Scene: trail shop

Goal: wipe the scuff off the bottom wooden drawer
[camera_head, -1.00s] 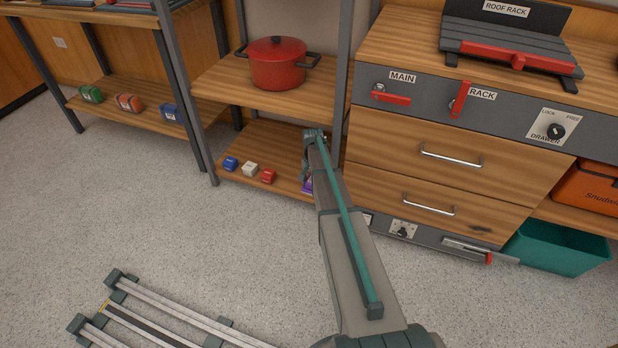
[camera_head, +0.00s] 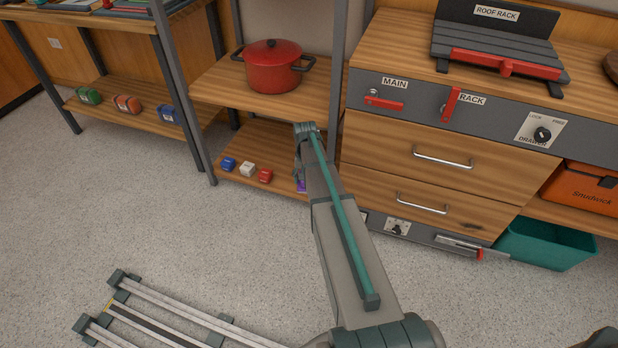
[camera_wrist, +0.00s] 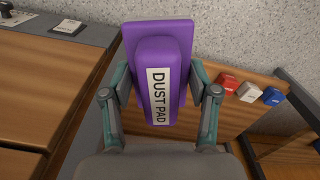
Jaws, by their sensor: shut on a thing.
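My gripper (camera_wrist: 160,95) is shut on a purple pad labelled DUST PAD (camera_wrist: 178,28) in the wrist view. In the head view only a small purple part of the pad (camera_head: 300,185) shows beside my arm, in front of the low shelf. The bottom wooden drawer (camera_head: 372,190) is closed, with a silver handle, to the right of my gripper. A dark scuff (camera_head: 472,224) marks its lower right front. The pad is apart from the scuff.
A low shelf (camera_head: 262,150) holds a blue, a white and a red block (camera_head: 265,175). A red pot (camera_head: 273,66) stands above. A teal bin (camera_head: 548,243) stands right of the drawers. A lever with a red tip (camera_head: 479,253) juts out below the scuff. Floor in front is clear.

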